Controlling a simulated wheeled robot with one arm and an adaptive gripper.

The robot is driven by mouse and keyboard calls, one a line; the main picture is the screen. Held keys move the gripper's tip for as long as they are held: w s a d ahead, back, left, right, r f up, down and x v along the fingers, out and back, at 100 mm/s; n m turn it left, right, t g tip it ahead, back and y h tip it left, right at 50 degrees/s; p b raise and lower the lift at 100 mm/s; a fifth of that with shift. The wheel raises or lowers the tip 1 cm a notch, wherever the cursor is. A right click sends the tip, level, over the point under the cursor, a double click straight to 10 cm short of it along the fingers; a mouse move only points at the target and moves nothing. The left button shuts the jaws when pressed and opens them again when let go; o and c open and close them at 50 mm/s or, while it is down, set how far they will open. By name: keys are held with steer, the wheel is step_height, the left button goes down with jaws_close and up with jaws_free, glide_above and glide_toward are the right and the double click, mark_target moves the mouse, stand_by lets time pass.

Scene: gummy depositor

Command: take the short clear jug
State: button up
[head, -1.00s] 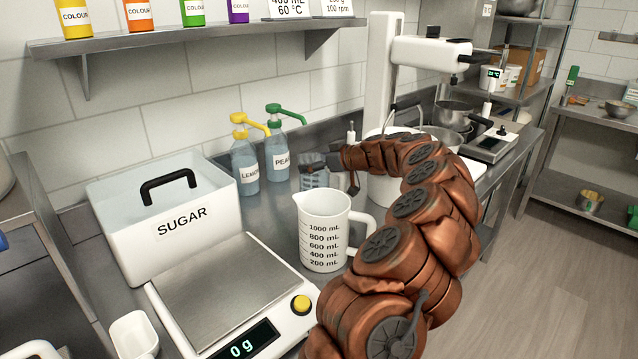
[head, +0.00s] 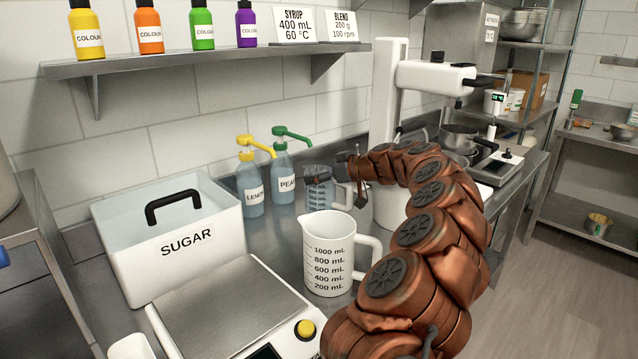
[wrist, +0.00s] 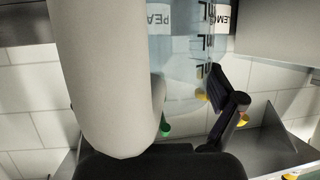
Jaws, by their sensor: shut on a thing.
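The short clear jug (head: 320,198) stands upright behind the white jug, its lower part partly hidden. My gripper (head: 334,186) reaches it from the right, at its upper part, and is shut on it. I cannot tell exactly which part the fingers press. The wrist view, which is upside down, shows the clear jug (wrist: 185,80) with dark markings. One black finger (wrist: 222,100) is close against its side.
The white measuring jug (head: 328,258) stands just in front. The lemon (head: 250,190) and pear (head: 282,178) pump bottles are close on the left. The sugar bin (head: 180,250) and scale (head: 225,305) lie nearer. A shelf (head: 215,60) hangs above. A pale rounded shape fills the wrist view's left.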

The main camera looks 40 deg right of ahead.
steer(key=s+a+r+b, duration=0.1)
steer(key=s+a+b, duration=0.1)
steer(key=s, duration=1.3)
steer(key=shift+s+r+b, duration=0.2)
steer(key=shift+r+b, duration=0.05)
steer(key=shift+b, duration=0.4)
steer(key=shift+a, duration=0.1)
steer(key=o, duration=1)
steer(key=c, duration=1.1)
steer(key=shift+a, duration=0.1)
